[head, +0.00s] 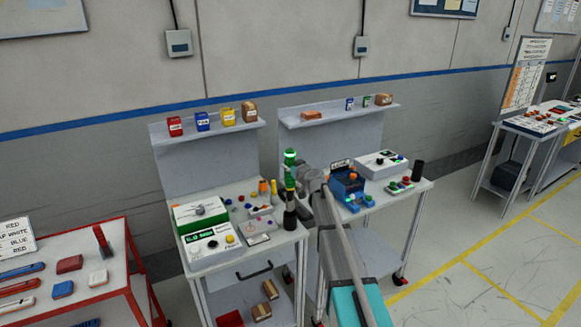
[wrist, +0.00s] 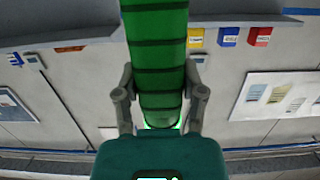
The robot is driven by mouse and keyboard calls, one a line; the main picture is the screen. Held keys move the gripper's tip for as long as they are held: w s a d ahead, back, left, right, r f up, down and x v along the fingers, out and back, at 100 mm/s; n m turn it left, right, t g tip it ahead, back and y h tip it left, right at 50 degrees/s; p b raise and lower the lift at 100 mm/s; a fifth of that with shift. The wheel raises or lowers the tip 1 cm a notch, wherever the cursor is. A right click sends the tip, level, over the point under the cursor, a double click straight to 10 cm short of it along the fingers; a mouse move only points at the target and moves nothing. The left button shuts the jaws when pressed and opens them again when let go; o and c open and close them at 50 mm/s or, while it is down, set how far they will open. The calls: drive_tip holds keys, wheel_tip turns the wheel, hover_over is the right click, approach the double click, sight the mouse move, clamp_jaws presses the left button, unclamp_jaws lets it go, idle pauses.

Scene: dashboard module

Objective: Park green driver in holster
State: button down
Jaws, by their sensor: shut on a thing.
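The green driver (head: 290,168) is upright above the front right part of the left bench. My gripper (head: 301,177) is shut on it and reaches in from the right. In the wrist view the ribbed green body of the driver (wrist: 158,60) lies between the two grey fingers of my gripper (wrist: 159,88). A black cup (head: 290,220), possibly a holster, stands on the bench corner below the driver. Whether the driver's lower end touches or enters it cannot be told. Another black cylinder (head: 417,171) stands on the right bench.
A green-and-white box (head: 200,212) and a control box with a display (head: 212,243) stand left on the left bench. An orange-topped item (head: 263,188) and a yellow one (head: 274,191) stand close behind the driver. A blue fixture (head: 346,181) is right of my gripper.

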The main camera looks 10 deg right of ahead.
sight(292, 158)
drive_tip(key=shift+f+b, duration=3.85)
drive_tip(key=shift+f, duration=0.15)
drive_tip(key=shift+f+b, duration=0.6)
drive_tip(key=shift+f, duration=0.05)
drive_tip(key=shift+c, duration=0.5)
unclamp_jaws()
drive_tip(key=shift+s, duration=0.1)
drive_tip(key=shift+r, duration=0.2)
wheel_tip(292, 158, up, 13)
drive_tip(key=p, duration=1.3)
drive_tip(key=shift+f, duration=0.2)
